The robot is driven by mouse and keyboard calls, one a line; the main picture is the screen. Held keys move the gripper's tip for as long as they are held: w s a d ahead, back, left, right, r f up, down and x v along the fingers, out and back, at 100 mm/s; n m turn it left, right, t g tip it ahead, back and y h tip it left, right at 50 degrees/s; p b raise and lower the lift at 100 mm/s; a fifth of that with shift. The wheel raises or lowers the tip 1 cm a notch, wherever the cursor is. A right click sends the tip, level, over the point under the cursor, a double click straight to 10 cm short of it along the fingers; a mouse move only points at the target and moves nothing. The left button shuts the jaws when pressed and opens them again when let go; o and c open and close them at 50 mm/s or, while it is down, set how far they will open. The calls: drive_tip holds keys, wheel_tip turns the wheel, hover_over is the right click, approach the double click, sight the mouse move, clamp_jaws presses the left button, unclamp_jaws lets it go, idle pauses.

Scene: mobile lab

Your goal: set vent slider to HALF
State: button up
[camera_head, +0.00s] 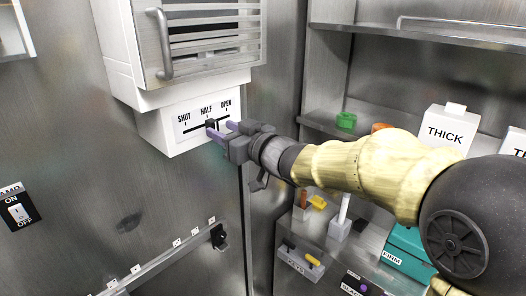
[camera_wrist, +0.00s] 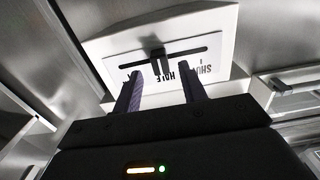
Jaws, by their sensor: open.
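The vent slider's white panel (camera_head: 172,139) is on the metal wall under the louvred vent, with SHUT, HALF and OPEN marks from left to right. Its dark knob (camera_head: 210,124) stands close to the HALF mark, partly crowded by my fingers. In the wrist view the panel (camera_wrist: 222,48) is upside down, and the knob (camera_wrist: 159,61) sits near the middle of the slot. My gripper (camera_head: 224,129) is open, its two purple fingers pointing at the panel. In the wrist view the gripper (camera_wrist: 160,92) has one finger on each side of the knob, with gaps; contact does not show.
The vent (camera_head: 205,40) with its handle (camera_head: 161,45) juts out above the panel. An ON/OFF switch (camera_head: 18,212) is at lower left. A rail (camera_head: 150,266) runs along the wall below. Shelves at right hold a white THICK container (camera_head: 445,130) and a green block (camera_head: 346,120).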

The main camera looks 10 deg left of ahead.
drive_tip(key=b+v, duration=0.3)
drive_tip(key=v, duration=1.1)
drive_tip(key=shift+s, duration=0.2)
drive_tip(key=shift+d, duration=0.1)
drive_tip(key=w+d+f+m+t+h, duration=0.1)
drive_tip(key=w+d+f+m+h, duration=0.2)
drive_tip(key=d+f+m+h, duration=0.45)
drive_tip(key=w+d+f+m+t+h, duration=0.15)
drive_tip(key=d+f+h, duration=0.35)
drive_tip(key=d+f, duration=0.55)
drive_tip(key=s+d+f+m+g+h, duration=0.1)
drive_tip(key=s+d+f+g, duration=0.1)
drive_tip(key=s+f, duration=0.3)
drive_tip(key=s+d+f+m+g+h, duration=0.1)
drive_tip(key=s+d+f+g, duration=0.1)
drive_tip(key=s+f+g, duration=0.2)
drive_tip(key=s+d+f+g+h+b, duration=0.1)
drive_tip(key=s+d+f+g, duration=0.1)
drive_tip(key=s+f, duration=0.3)
wheel_tip(320, 180, down, 2)
drive_tip(key=shift+s+f+m+g, duration=0.1)
drive_tip(key=shift+s+m+g, duration=0.3)
drive_tip(key=shift+g, duration=0.15)
drive_tip(key=shift+a, duration=0.1)
